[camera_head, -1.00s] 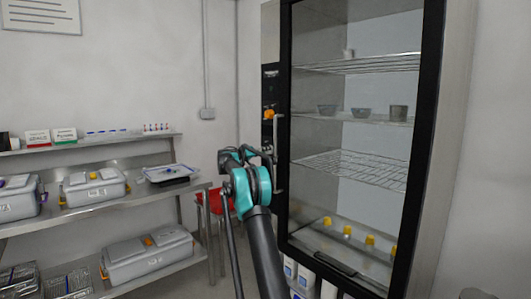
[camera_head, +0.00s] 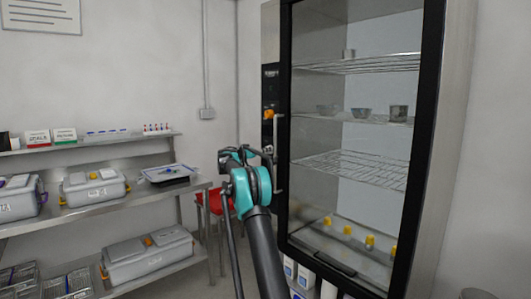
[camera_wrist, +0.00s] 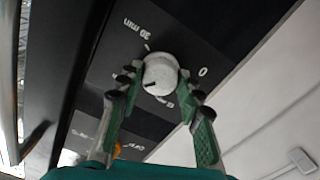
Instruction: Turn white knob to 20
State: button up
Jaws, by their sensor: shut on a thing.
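The white knob (camera_wrist: 161,74) sits on a black control panel (camera_wrist: 112,44) in the wrist view. My gripper (camera_wrist: 158,82) is shut on it, with one finger on each side. A dark pointer mark on the knob faces down and to the left. The printed scale appears upside down, with "30 min" at the upper left and "0" to the right of the knob. Print below the knob is partly covered by the right finger. In the head view my arm reaches to the cabinet's left edge, and I cannot make out the white knob there.
A tall glass-fronted cabinet (camera_head: 285,70) with a vertical door handle stands right of my arm. An orange knob (camera_head: 268,114) is on its side panel. A red stool (camera_head: 216,203) stands behind my arm. Metal shelves (camera_head: 150,199) with grey boxes line the left wall.

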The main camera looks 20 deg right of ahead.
jog(key=o, duration=1.2)
jog(key=shift+d, duration=0.1)
jog(key=shift+c, duration=0.2)
jog(key=v, duration=1.2)
